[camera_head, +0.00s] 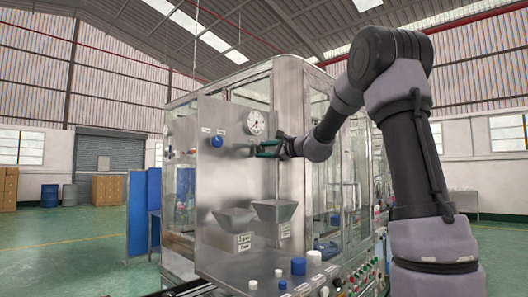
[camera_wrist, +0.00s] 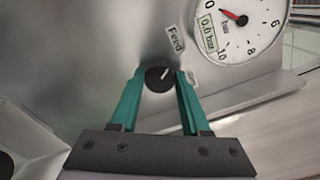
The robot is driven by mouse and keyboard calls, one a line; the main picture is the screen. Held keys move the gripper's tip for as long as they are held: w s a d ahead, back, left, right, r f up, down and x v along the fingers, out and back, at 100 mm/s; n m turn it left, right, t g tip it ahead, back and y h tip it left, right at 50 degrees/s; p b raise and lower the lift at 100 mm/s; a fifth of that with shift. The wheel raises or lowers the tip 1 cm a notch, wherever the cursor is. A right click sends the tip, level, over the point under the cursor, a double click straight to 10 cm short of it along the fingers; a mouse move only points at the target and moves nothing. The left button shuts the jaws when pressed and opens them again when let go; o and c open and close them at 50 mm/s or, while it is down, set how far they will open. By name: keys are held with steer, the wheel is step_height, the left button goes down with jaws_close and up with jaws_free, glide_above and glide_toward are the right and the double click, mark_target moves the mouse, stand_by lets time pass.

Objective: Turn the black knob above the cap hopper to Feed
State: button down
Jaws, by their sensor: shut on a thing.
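The black knob (camera_wrist: 158,79) sits on the grey metal panel in the wrist view. Its white pointer line points up and to the right, between the Feed label (camera_wrist: 176,39) and a second label (camera_wrist: 192,79) partly hidden by a finger; it lies nearer the Feed direction. My gripper (camera_wrist: 161,74) has its teal fingers on either side of the knob and is shut on it. In the head view my gripper (camera_head: 262,150) reaches the panel from the right, and the knob is not clearly visible there. Two grey hoppers (camera_head: 275,210) are on the panel below.
A pressure gauge (camera_head: 256,122) sits just above my gripper; in the wrist view the gauge (camera_wrist: 238,27) is close on the right. Blue and white caps (camera_head: 298,266) stand along the machine's lower ledge.

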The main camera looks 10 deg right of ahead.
steer(key=shift+f+n, duration=0.1)
steer(key=shift+n, duration=1)
steer(key=shift+c, duration=1.9)
jaws_free()
steer(key=shift+s, duration=0.1)
steer(key=v, duration=1)
steer(key=shift+s+d, duration=0.2)
steer(key=shift+s, duration=0.05)
